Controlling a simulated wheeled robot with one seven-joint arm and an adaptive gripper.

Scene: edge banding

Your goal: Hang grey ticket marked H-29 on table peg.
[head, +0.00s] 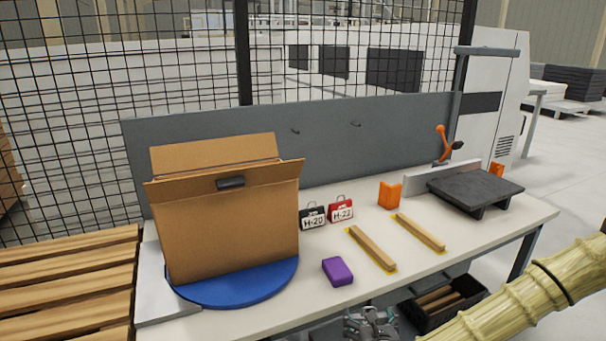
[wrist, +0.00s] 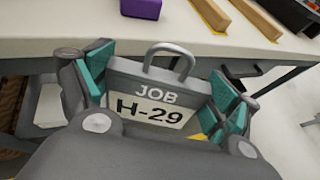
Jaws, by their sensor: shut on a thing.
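My gripper (wrist: 160,95) is shut on the grey ticket (wrist: 118,72), which reads JOB H-29 and has a loop handle at its top. In the wrist view the ticket sits between the teal-padded fingers, in front of and below the table's front edge. In the head view my gripper (head: 372,322) shows only partly at the bottom edge, beneath the table (head: 440,262); the ticket cannot be made out there. Two small dark pegs, a left one (head: 295,131) and a right one (head: 356,124), stick out of the grey back panel (head: 220,130) and hold nothing.
A black H-20 ticket (head: 312,217) and a red H-22 ticket (head: 341,211) stand on the table beside a large cardboard box (head: 235,225) on a blue disc (head: 240,291). A purple block (head: 338,271), wooden strips (head: 372,248) and an orange block (head: 389,194) lie nearby.

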